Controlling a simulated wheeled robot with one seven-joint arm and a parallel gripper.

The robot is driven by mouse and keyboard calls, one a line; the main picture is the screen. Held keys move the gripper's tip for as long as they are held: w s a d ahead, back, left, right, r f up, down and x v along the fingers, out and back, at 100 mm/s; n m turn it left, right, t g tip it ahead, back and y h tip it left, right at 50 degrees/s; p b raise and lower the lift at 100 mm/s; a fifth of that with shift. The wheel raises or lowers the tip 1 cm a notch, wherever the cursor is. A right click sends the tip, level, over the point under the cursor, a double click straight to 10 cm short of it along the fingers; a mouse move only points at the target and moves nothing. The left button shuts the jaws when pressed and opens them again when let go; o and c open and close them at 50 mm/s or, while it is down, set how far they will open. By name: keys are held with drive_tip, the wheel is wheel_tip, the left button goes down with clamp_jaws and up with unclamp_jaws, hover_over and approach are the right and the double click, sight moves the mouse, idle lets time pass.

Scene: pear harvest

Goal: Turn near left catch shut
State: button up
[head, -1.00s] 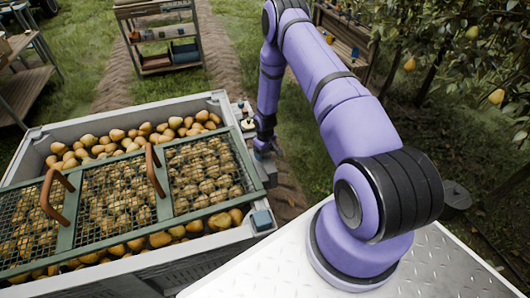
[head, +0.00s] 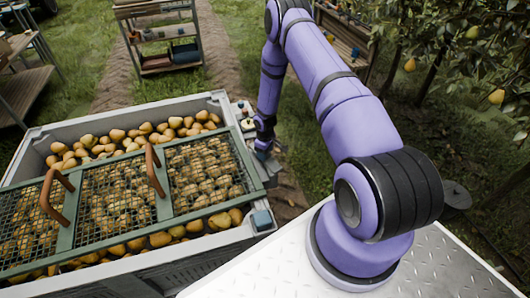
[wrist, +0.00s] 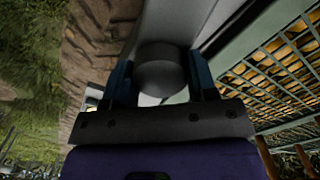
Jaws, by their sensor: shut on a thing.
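A grey bin (head: 120,108) full of pears is partly covered by a green-framed mesh lid (head: 165,205) with two brown handles. My gripper (head: 262,152) is low beside the bin's right edge in the head view. In the wrist view its two blue fingers (wrist: 161,85) stand on either side of a round grey knob (wrist: 160,72), and I take this as the catch. The jaws are shut on it. The catch's lower part and its exact angle are hidden. In the head view the arm hides the catch.
A blue block (head: 262,220) sits at the bin's near right corner. Small items stand on the ledge (head: 244,118) just behind my gripper. A wooden shelf rack (head: 160,38) stands behind, and pear trees (head: 455,60) are at right.

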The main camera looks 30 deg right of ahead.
drive_tip(key=n, duration=1.1)
drive_tip(key=shift+n, duration=1.8)
drive_tip(key=o, duration=1.3)
drive_tip(key=shift+r, duration=0.1)
wheel_tip(320, 180, up, 11)
drive_tip(key=shift+f, duration=0.2)
